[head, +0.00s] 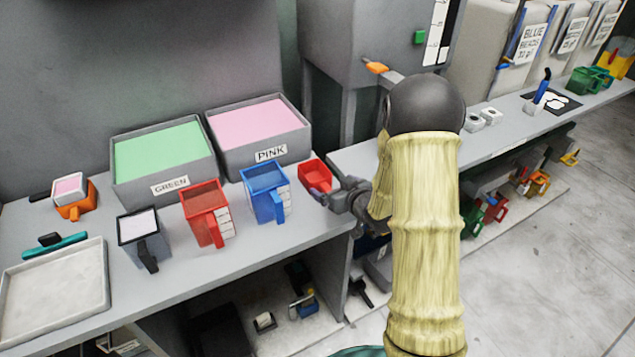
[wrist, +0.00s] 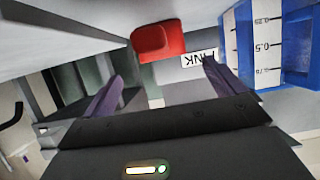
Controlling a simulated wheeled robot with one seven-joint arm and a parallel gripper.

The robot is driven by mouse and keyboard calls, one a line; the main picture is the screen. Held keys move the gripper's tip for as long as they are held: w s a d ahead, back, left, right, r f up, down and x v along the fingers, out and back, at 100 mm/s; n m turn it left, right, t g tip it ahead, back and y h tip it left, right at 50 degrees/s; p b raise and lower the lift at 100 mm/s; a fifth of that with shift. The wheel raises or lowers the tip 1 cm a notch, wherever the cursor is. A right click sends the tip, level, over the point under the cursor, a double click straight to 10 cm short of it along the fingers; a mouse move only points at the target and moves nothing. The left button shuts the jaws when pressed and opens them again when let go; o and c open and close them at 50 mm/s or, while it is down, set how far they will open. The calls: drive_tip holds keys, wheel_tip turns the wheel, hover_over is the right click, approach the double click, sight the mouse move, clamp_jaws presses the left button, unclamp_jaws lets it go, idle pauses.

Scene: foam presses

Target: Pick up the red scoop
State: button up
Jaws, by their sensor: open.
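The red scoop (head: 314,172) sits near the right end of the bench, beside the blue measuring jug. In the wrist view, which is turned over, the red scoop (wrist: 157,42) shows beyond the fingertips, roughly between them. My gripper (head: 322,192) is at the scoop's near side in the head view, partly covering it. In the wrist view my gripper (wrist: 162,82) is open, with its two purple fingers apart and nothing between them. I cannot tell whether a finger touches the scoop. The scoop's handle cannot be made out.
The blue jug (head: 264,188) stands close left of the scoop, with a red jug (head: 205,208) farther left. The pink bin (head: 297,128) and green bin (head: 122,190) stand behind. A grey tray (head: 103,290) lies far left. The bench ends just right of my gripper.

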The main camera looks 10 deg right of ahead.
sight(324, 184)
drive_tip(key=x, duration=0.2)
drive_tip(key=p+x, duration=0.1)
drive_tip(key=x, duration=0.2)
drive_tip(key=shift+s+a+f, duration=0.1)
drive_tip(key=shift+a+f, duration=0.1)
drive_tip(key=shift+f, duration=0.25)
drive_tip(key=shift+s+d, duration=0.1)
drive_tip(key=c, duration=1.1)
drive_tip(key=shift+r, duration=0.2)
drive_tip(key=shift+c, duration=0.2)
wheel_tip(324, 184, up, 10)
